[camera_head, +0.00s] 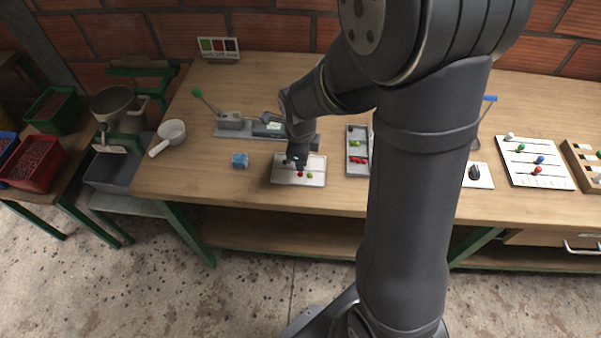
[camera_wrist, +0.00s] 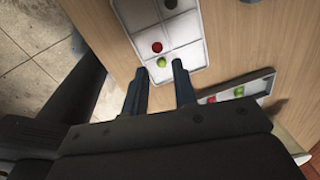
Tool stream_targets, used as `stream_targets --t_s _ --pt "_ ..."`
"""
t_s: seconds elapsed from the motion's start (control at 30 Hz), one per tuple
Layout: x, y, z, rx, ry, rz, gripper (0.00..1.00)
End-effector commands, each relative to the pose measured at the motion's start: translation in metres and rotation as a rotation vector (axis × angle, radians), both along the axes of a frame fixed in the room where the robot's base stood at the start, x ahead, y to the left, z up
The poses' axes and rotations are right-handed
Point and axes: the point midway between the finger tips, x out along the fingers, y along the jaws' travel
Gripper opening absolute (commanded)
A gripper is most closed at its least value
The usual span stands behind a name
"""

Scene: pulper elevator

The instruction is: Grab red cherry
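The red cherry (camera_head: 300,174) sits on the white divided tray (camera_head: 317,181) near the front of the bench. A green cherry (camera_head: 310,176) lies close to its right. In the wrist view the red cherry (camera_wrist: 156,47) lies just beyond my fingertips, with the green cherry (camera_wrist: 161,62) nearer, in line with the gap between them. A dark cherry (camera_wrist: 170,4) is at the top edge of that view. My gripper (camera_wrist: 159,67) is open and empty. In the head view my gripper (camera_head: 297,160) is over the tray, its fingers hard to make out.
A grey tray (camera_head: 357,170) with red and green pieces stands to the right. A white scoop (camera_head: 170,132) lies at the bench's left end. The bench front edge is close.

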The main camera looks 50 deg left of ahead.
Motion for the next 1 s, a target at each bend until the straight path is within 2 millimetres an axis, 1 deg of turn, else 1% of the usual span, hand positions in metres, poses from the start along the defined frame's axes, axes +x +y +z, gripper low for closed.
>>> stream_targets --t_s 0.17,0.4,0.5,0.63,0.83,0.87,0.9,0.97,1.0 --pt "0.000 0.001 -0.009 -0.001 0.001 0.001 0.26" --pt "-0.002 0.003 -0.042 -0.003 0.002 0.000 0.26" --pt "-0.001 0.004 -0.051 -0.001 0.002 0.000 0.26" --pt "-0.001 0.005 -0.056 0.000 0.001 0.000 0.26" --pt "0.000 0.005 -0.056 0.002 0.001 0.000 0.26" --pt "0.000 0.005 -0.056 0.002 0.001 0.000 0.20" --pt "0.000 0.005 -0.056 0.002 0.001 0.000 0.12" --pt "0.000 0.005 -0.055 0.002 0.001 0.000 0.00" --pt "0.000 0.005 -0.055 0.002 0.001 0.000 0.00"
